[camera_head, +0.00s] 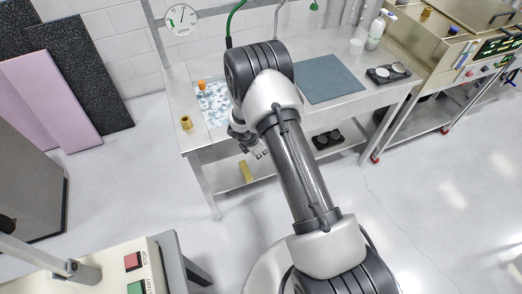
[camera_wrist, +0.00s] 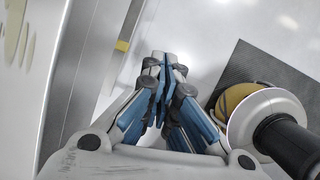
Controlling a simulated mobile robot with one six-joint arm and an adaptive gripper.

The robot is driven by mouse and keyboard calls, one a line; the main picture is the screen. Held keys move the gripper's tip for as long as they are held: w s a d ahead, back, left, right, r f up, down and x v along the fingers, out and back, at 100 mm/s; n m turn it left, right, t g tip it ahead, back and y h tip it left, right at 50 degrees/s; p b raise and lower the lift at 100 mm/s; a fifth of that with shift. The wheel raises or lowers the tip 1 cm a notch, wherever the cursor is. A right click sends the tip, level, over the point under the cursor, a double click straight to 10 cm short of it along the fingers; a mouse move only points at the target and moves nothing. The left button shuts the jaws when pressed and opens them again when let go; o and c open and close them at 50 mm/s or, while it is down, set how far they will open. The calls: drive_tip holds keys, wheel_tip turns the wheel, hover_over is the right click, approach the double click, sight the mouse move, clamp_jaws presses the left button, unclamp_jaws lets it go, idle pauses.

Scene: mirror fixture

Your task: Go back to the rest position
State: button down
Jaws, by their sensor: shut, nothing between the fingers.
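My arm rises from the bottom right in the head view and bends down in front of the steel bench (camera_head: 325,48). My gripper (camera_head: 260,154) is small there and partly hidden by my arm, near the bench's front edge. In the wrist view my gripper (camera_wrist: 165,62) shows clearly, with blue-sided fingers brought together at the tips. It is shut and empty. Nothing is seen touching the fingertips.
The bench bears a blue-white sheet (camera_head: 215,112), an orange item (camera_head: 201,85), a brass cylinder (camera_head: 186,122), a grey mat (camera_head: 331,79) and a black tray (camera_head: 377,78). A machine with red and green buttons (camera_head: 132,261) stands bottom left. Floor right of my arm is clear.

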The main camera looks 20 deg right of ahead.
wheel_tip(320, 180, up, 23)
drive_tip(key=s+d+m, duration=0.1)
drive_tip(key=s+m, duration=0.1)
drive_tip(key=m, duration=0.5)
drive_tip(key=s+a+r+m+t, duration=0.1)
drive_tip(key=s+r+m, duration=0.5)
drive_tip(key=s+r, duration=0.55)
drive_tip(key=s+a+r+m+t+y, duration=0.1)
drive_tip(key=s+a+r+m, duration=0.2)
drive_tip(key=s, duration=0.5)
drive_tip(key=s+a+r+m+y, duration=0.2)
drive_tip(key=s+a+r+m, duration=0.1)
drive_tip(key=s, duration=0.6)
drive_tip(key=shift+a+r+m+t+y, duration=0.2)
drive_tip(key=shift+r+m+t+y, duration=0.15)
drive_tip(key=shift+r+m, duration=0.35)
